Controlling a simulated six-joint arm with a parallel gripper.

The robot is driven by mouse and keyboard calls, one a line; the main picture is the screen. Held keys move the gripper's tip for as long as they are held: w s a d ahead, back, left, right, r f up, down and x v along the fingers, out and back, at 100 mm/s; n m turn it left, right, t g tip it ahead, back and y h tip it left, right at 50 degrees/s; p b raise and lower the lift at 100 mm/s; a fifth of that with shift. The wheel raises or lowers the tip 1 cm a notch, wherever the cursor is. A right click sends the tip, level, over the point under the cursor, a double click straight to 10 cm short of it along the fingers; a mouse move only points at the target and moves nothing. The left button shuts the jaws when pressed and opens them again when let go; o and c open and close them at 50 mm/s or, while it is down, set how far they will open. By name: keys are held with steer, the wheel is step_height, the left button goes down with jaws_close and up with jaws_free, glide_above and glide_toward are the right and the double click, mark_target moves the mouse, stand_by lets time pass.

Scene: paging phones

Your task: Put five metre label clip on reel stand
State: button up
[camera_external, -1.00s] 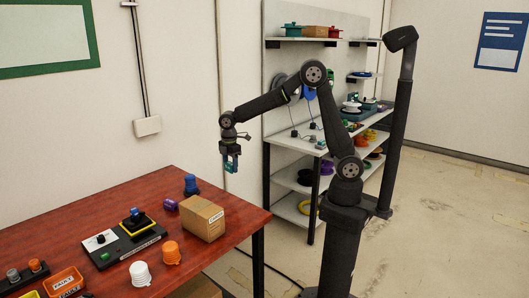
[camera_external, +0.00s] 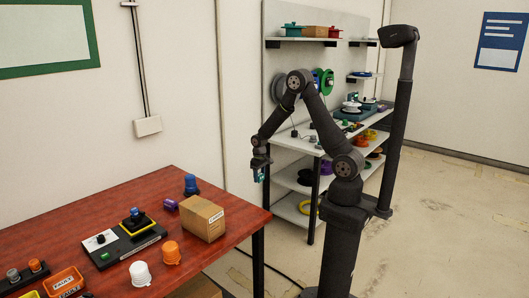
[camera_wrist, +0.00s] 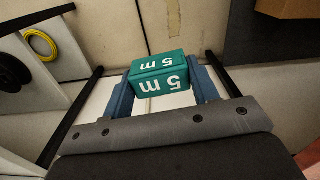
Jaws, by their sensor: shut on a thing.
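My gripper (camera_external: 260,164) is shut on a teal block-shaped label clip (camera_wrist: 160,72) marked "5 m" in white. The clip sits between the two blue fingers in the wrist view, its lettering upside down there. In the external view the gripper points down and holds the clip in the air, between the red table and the white shelf bench. Upright reels, one grey (camera_external: 279,90) and a green and blue group (camera_external: 323,82), show behind my arm at the back of the bench. I cannot make out which part there is the reel stand.
The red table (camera_external: 60,232) holds a cardboard box (camera_external: 202,218), a black device (camera_external: 122,241) and several coloured beacons. The white bench (camera_external: 290,141) carries small items, with shelves below holding coils, including a yellow one (camera_wrist: 41,44). Open floor lies at right.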

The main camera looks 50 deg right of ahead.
steer(key=shift+s+d+f+m, duration=0.15)
steer(key=shift+d+f+m, duration=0.25)
steer(key=shift+d, duration=0.25)
steer(key=shift+s+d+f+m, duration=0.1)
steer(key=shift+d+f+m, duration=0.25)
steer(key=shift+d, duration=0.25)
steer(key=s+a+r+n, duration=0.2)
steer(key=a+r+n, duration=0.6)
steer(key=a, duration=0.6)
steer(key=s+a+r+n, duration=0.3)
steer(key=a+r+n, duration=0.5)
steer(key=a+r, duration=0.3)
steer(key=a, duration=0.3)
steer(key=shift+a+r, duration=0.2)
steer(key=shift+a, duration=0.15)
steer(key=shift+s+a+n, duration=0.1)
steer(key=shift+n, duration=0.15)
glide_above(217, 203)
step_height(217, 203, down, 7)
steer(key=shift+r, duration=0.1)
steer(key=shift+f, duration=1.9)
steer(key=shift+f, duration=0.1)
